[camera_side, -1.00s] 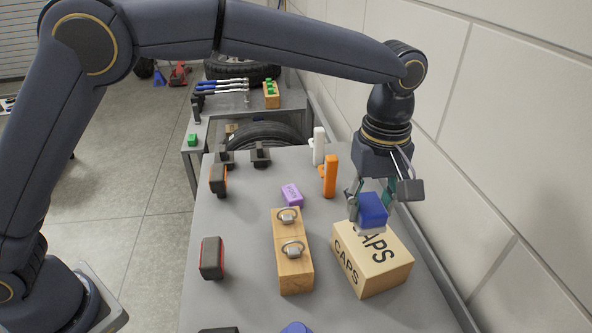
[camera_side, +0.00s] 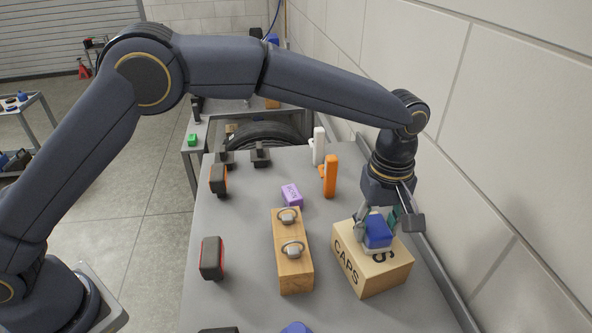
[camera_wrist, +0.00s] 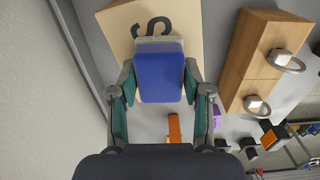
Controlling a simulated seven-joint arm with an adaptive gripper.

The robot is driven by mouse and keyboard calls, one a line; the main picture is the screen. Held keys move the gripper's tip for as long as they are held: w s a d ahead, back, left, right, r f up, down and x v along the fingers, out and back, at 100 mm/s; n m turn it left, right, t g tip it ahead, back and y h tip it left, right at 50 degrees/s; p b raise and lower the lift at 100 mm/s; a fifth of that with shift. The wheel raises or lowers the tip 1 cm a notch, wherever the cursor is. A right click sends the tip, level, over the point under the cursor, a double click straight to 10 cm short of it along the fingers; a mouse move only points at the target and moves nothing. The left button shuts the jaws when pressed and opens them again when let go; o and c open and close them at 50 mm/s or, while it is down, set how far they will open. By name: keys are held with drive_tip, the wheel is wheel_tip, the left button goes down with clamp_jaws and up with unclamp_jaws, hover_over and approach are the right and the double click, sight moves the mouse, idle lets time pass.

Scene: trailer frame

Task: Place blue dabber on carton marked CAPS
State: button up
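The blue dabber (camera_side: 378,232) has a blue body and a pale base. It is upright at the top face of the tan carton marked CAPS (camera_side: 372,276); its base looks on or very close to that face, and I cannot see a gap. My gripper (camera_side: 380,228) is above the carton with its fingers on both sides of the dabber, shut on it. In the wrist view the dabber (camera_wrist: 160,78) sits between the teal-padded fingertips (camera_wrist: 160,84), over the carton (camera_wrist: 190,22). The dabber and gripper cover part of the carton's top lettering.
A wooden block with metal rings (camera_side: 292,262) stands left of the carton. A purple block (camera_side: 291,195), an orange piece (camera_side: 330,176) and a white piece (camera_side: 318,147) are farther back. A dark red-edged block (camera_side: 212,258) is at left. The wall is close on the right.

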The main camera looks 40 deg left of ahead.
sight(374, 224)
drive_tip(key=o, duration=0.3)
drive_tip(key=shift+o, duration=0.2)
drive_tip(key=shift+r, duration=0.15)
wheel_tip(374, 224, up, 12)
drive_tip(key=s+a+r+m+t, duration=0.15)
drive_tip(key=a+r, duration=0.25)
drive_tip(key=a, duration=0.4)
drive_tip(key=s+a+r+m+t, duration=0.15)
drive_tip(key=a+r, duration=0.25)
drive_tip(key=a, duration=0.4)
drive_tip(key=s+a+f+m+t, duration=0.1)
drive_tip(key=s+a+f+m, duration=0.2)
drive_tip(key=s+a, duration=0.5)
drive_tip(key=s+a+f+m+t, duration=0.1)
drive_tip(key=s+a+f+m, duration=0.2)
drive_tip(key=s+a, duration=0.5)
drive_tip(key=s+f, duration=0.1)
drive_tip(key=s, duration=0.2)
drive_tip(key=shift+s+t, duration=0.25)
drive_tip(key=shift+t, duration=0.05)
drive_tip(key=shift+a, duration=0.1)
